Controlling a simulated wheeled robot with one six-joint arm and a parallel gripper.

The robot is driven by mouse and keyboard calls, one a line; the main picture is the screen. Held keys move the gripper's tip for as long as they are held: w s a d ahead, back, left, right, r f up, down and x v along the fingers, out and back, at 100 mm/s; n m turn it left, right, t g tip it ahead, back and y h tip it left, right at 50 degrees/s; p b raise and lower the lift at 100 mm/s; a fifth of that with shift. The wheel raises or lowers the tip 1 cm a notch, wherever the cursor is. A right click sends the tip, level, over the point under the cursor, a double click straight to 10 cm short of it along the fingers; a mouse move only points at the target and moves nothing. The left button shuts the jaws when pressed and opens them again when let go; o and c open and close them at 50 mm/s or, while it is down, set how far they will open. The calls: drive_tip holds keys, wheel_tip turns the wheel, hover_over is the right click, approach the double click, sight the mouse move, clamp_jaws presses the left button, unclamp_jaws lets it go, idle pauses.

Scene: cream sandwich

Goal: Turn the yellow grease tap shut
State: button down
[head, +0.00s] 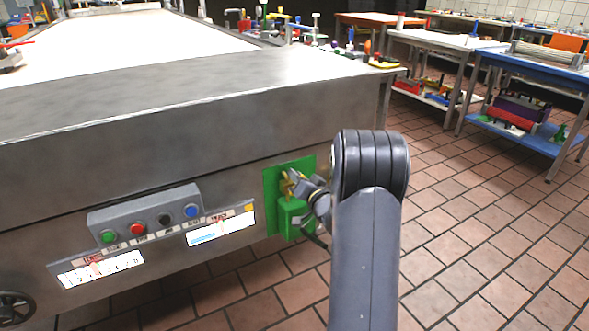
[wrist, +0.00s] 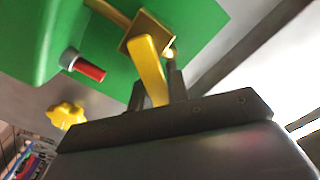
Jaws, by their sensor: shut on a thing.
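The yellow grease tap's lever (wrist: 150,70) shows in the wrist view, running down from a brass square fitting (wrist: 130,44) on a green panel (wrist: 200,25). My gripper (wrist: 156,90) is shut on the lever, with a dark finger on each side of it. The lever's lower end is hidden by the gripper body. In the head view my gripper (head: 308,190) is at the green panel (head: 272,190) on the machine's front, and the tap is partly hidden by it.
A green box (wrist: 35,35) with a red-tipped stub (wrist: 88,70) and a yellow star knob (wrist: 66,115) are close beside my gripper. A grey button box (head: 150,212) is on the steel machine's front (head: 180,120). Tiled floor (head: 460,230) is open to the right, with tables behind.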

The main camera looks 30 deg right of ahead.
drive_tip(key=m+p, duration=0.1)
drive_tip(key=m, duration=0.1)
drive_tip(key=d+f+m+p, duration=0.1)
drive_tip(key=m+p, duration=0.1)
drive_tip(key=m, duration=0.1)
drive_tip(key=shift+d+f+m, duration=0.15)
drive_tip(key=shift+f+m, duration=0.05)
drive_tip(key=shift+m, duration=0.1)
drive_tip(key=shift+d+f+m+p, duration=0.1)
drive_tip(key=shift+f+m+p, duration=0.4)
drive_tip(key=shift+m, duration=0.75)
drive_tip(key=shift+d+f+m+p, duration=0.1)
drive_tip(key=shift+f+m+p, duration=0.4)
drive_tip(key=shift+m, duration=0.75)
drive_tip(key=shift+f, duration=0.1)
drive_tip(key=c, duration=1.4)
unclamp_jaws()
drive_tip(key=shift+o, duration=0.2)
drive_tip(key=s+p, duration=0.1)
drive_tip(key=s, duration=0.9)
drive_tip(key=shift+s+d, duration=0.15)
drive_tip(key=shift+s, duration=0.2)
